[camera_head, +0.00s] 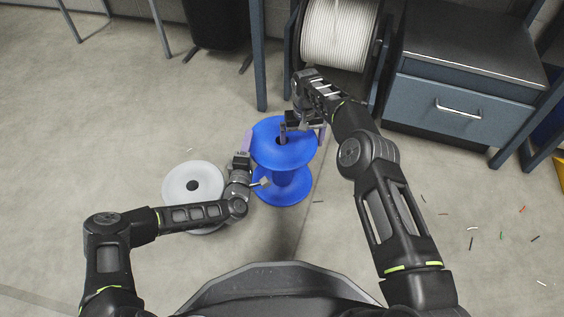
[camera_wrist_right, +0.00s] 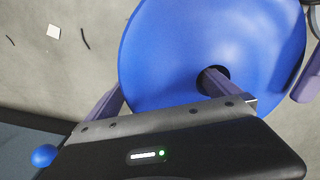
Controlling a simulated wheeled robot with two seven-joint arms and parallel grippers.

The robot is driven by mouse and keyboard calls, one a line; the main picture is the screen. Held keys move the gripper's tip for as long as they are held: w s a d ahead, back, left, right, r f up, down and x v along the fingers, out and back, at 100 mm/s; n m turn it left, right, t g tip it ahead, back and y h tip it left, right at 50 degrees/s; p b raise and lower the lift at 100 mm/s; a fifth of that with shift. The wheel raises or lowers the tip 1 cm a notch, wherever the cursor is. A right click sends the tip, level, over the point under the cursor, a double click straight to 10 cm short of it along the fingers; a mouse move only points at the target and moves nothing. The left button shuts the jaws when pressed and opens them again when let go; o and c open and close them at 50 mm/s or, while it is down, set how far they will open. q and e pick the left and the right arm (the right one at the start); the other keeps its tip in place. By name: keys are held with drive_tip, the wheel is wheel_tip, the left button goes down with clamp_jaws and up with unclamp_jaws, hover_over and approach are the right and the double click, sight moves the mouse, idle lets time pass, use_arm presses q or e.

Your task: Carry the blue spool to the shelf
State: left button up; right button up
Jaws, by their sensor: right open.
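The blue spool (camera_head: 284,150) stands upright on the floor in the middle of the head view. In the right wrist view its top flange (camera_wrist_right: 190,45) fills much of the picture. My right gripper (camera_head: 303,131) is open over the top flange. One finger is at the centre hole and the other is outside the rim, with no grip visible. My left gripper (camera_head: 247,147) is at the left edge of the top flange. One purple finger shows beside the rim, but its jaw opening is unclear. I cannot pick out a shelf with certainty.
A white spool (camera_head: 193,176) stands left of the blue one, partly behind my left arm. A large cable reel (camera_head: 338,35) sits in a blue frame behind. A blue drawer cabinet (camera_head: 460,105) is at the upper right. Small scraps lie on the floor at right.

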use_arm(q)
drive_tip(key=shift+w, duration=0.2)
use_arm(e)
drive_tip(key=shift+f, duration=0.15)
use_arm(q)
clamp_jaws()
use_arm(e)
drive_tip(key=c, duration=1.9)
